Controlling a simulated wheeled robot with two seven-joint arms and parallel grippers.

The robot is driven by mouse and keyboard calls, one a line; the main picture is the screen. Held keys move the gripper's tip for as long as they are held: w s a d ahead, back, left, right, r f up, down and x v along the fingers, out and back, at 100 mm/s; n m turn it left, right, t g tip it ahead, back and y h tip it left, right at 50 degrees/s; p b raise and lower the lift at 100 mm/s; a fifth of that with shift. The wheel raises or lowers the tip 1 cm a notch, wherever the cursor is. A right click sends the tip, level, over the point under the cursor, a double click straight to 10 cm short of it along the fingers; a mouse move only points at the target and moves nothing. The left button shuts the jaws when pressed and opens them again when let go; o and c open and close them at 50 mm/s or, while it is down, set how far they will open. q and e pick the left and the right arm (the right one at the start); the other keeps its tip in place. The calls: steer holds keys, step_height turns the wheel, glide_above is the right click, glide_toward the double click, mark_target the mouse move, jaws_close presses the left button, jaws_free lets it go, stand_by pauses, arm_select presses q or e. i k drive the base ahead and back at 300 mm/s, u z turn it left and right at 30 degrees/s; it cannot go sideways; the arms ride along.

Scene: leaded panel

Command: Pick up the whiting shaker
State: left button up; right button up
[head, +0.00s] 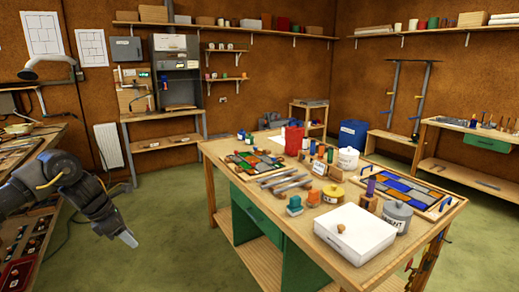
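A white lidded container (348,159) stands upright on the middle workbench (264,220), behind a yellow tin (333,194). It may be the whiting shaker, but its label is too small to read. My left gripper (129,239) hangs at the left, over the floor and well apart from the bench. It points down and to the right. Its fingers are too small and edge-on to tell whether they are open. My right gripper is not in view.
A white box (355,233) and a grey can (397,217) with a dark label, perhaps cement, stand at the bench's near right. Stained-glass trays (408,190) and small bottles crowd the top. Green floor (165,230) lies free between my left gripper and the bench.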

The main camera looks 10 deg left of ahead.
mark_target(283, 129)
steer(key=z, duration=1.65)
steer(key=i, duration=6.25)
steer(key=u, duration=3.15)
steer(key=i, duration=1.8)
steer(key=z, duration=0.05)
